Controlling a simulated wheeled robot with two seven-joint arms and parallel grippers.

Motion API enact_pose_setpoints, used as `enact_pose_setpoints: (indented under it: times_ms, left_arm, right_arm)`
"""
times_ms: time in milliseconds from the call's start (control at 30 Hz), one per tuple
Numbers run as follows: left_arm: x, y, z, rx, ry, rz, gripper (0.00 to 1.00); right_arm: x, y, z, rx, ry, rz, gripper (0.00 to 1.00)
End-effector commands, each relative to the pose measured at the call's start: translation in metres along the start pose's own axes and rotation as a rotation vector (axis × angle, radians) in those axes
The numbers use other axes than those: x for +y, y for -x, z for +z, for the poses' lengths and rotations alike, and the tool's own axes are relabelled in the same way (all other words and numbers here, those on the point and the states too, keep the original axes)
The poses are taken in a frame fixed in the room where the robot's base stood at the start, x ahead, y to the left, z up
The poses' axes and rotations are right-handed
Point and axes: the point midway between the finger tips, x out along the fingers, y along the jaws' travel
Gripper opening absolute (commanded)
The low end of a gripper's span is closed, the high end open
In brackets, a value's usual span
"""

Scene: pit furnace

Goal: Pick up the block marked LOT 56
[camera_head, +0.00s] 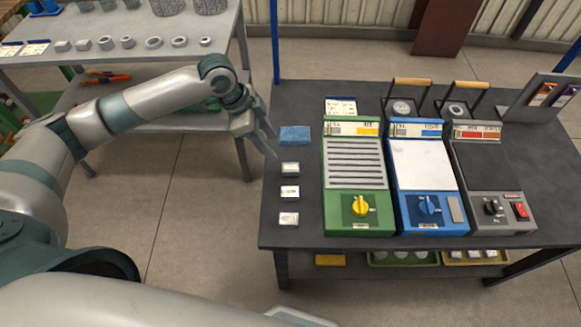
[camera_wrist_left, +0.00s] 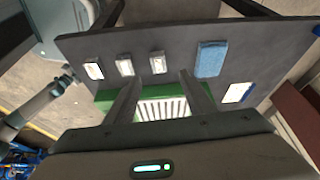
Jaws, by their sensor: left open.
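Three small pale blocks stand in a column on the dark table's left side: a far one (camera_head: 290,169), a middle one (camera_head: 290,192) and a near one (camera_head: 288,219). Their top markings are too small to read, so I cannot tell which is LOT 56. The left wrist view shows them in a row: near (camera_wrist_left: 93,70), middle (camera_wrist_left: 124,65), far (camera_wrist_left: 157,63). My left gripper (camera_head: 268,142) is open and empty, above the table's left edge by the blue pad. In the wrist view its fingers (camera_wrist_left: 160,82) frame the far block, apart from it. My right gripper (camera_wrist_left: 68,74) shows tiny at the left.
The blue pad (camera_head: 295,134) lies beyond the blocks. A green unit (camera_head: 357,215), a blue unit (camera_head: 432,220) and a grey unit (camera_head: 490,225) stand right of them. A rear-left bench (camera_head: 140,60) holds rings. Bare tabletop lies around the blocks.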

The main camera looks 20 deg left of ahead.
Motion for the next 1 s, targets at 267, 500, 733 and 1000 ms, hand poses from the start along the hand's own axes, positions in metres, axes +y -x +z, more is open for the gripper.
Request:
enact_pose_setpoints:
  times_ms: [267,500,733,1000]
  left_arm:
    - [0.001,-0.047,-0.001,0.0,0.001,0.002,0.49]
    - [0.0,-0.062,0.0,0.0,0.0,0.0,0.49]
    - [0.0,-0.062,0.0,0.0,0.0,-0.001,0.49]
    - [0.002,-0.07,-0.002,0.0,0.001,0.0,0.49]
  right_arm:
    - [0.004,0.009,0.035,-0.084,0.0,0.005,0.31]
    - [0.007,0.01,0.045,-0.112,0.0,0.009,0.31]
    - [0.01,0.007,0.037,-0.102,0.001,0.011,0.31]
    - [0.01,0.011,0.037,-0.11,0.0,0.011,0.31]
